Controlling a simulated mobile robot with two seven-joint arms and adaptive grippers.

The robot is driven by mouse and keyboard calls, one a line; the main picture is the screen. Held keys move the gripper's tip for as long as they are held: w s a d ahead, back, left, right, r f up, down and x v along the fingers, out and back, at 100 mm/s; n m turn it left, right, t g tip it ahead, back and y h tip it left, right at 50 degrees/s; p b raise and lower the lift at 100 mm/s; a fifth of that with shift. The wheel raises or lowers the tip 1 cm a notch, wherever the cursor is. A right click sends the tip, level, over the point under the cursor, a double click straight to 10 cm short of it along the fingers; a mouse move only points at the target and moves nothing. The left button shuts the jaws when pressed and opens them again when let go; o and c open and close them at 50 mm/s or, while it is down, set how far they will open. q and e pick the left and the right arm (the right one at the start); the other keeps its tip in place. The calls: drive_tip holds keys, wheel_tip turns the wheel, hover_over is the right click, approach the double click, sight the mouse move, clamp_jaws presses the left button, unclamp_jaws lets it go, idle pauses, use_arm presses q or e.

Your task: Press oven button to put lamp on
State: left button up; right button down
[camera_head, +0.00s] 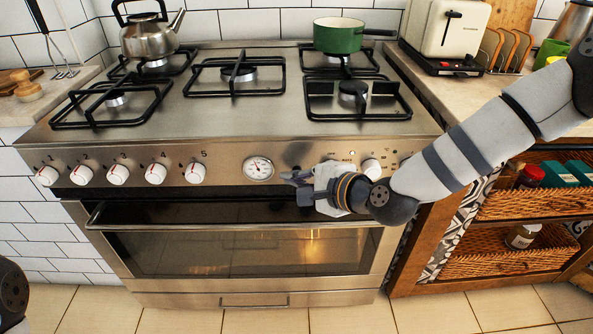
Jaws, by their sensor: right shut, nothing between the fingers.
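The oven (240,300) stands below a steel gas cooktop, with its door closed. Its control panel (225,170) has several white knobs on the left, a round dial (258,168) in the middle and more controls on the right. My right gripper (290,177) is shut and empty, its tips just right of the dial, close to the panel. I cannot tell whether they touch it. The gripper and wrist hide part of the right controls, and I cannot make out the lamp button. A warm yellow glow (312,250) shows in the oven window. My left gripper is out of view.
A door handle bar (160,226) runs below the panel, partly behind my right wrist. A kettle (150,38) and a green pot (338,36) stand on the cooktop. A toaster (446,28) stands on the right counter, above shelves with wicker baskets (500,266).

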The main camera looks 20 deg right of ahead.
drive_tip(key=shift+s, duration=0.1)
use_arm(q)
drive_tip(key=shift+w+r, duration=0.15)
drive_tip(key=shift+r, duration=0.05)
use_arm(e)
drive_tip(key=shift+s+a, duration=0.15)
drive_tip(key=shift+s, duration=0.3)
use_arm(q)
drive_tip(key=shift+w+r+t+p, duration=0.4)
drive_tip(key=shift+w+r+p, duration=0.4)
drive_tip(key=shift+p, duration=0.2)
use_arm(e)
drive_tip(key=s+a, duration=0.1)
drive_tip(key=s, duration=0.4)
drive_tip(key=shift+s+a, duration=0.35)
drive_tip(key=shift+s, duration=0.05)
